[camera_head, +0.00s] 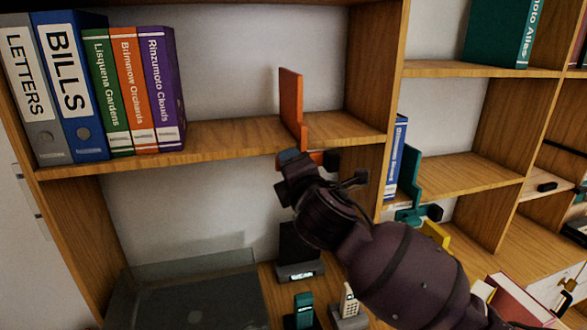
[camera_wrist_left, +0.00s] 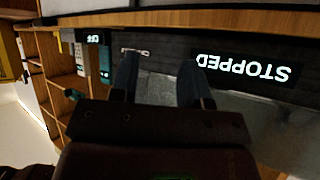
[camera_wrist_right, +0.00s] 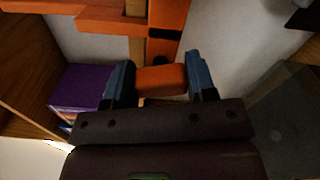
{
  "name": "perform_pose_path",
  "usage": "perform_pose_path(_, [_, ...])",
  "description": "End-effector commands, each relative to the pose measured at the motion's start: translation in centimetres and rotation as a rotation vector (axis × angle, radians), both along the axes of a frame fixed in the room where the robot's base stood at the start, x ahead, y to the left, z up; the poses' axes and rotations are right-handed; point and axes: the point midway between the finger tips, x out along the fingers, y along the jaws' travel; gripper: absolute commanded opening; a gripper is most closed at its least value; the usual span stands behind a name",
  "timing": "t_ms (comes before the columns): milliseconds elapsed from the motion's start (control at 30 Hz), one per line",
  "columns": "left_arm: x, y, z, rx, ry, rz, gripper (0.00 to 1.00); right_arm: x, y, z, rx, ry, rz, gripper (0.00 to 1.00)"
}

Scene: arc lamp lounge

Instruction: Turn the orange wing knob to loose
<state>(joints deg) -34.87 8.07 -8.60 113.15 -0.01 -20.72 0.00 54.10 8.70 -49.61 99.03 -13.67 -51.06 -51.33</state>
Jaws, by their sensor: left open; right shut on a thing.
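The orange wing knob (camera_wrist_right: 160,79) shows in the right wrist view as an orange block between the blue fingertips of my right gripper (camera_wrist_right: 160,82). The gripper is shut on it. It belongs to an orange bookend (camera_head: 291,108) clamped on the shelf edge; in the head view my right gripper (camera_head: 290,168) is just under that shelf and mostly hides the knob. How far the knob is turned I cannot tell. My left gripper (camera_wrist_left: 158,80) is open and empty in the left wrist view, its fingers apart before a dark panel; it is not in the head view.
Several binders (camera_head: 110,85) stand on the shelf (camera_head: 230,138) at left. A teal bookend (camera_head: 409,185) and a yellow one (camera_head: 436,233) are to the right. Phones (camera_head: 349,302) and a dark turntable-like box (camera_head: 185,295) are below. A lit STOPPED display (camera_wrist_left: 243,68) is near my left gripper.

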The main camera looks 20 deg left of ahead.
Motion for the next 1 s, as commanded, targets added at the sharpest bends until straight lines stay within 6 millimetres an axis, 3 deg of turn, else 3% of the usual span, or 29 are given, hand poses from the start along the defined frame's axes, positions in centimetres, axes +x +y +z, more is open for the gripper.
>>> perform_pose_path(433, [-0.07, 0.04, 0.15, 0.001, 0.002, 0.000, 0.43, -0.03, 0.03, -0.17, 0.222, 0.152, 0.000, 0.27])
perform_pose_path(1000, [-0.18, 0.06, 0.09, 0.001, 0.005, 0.000, 0.43, -0.04, 0.04, -0.17, 0.268, 0.184, 0.001, 0.27])
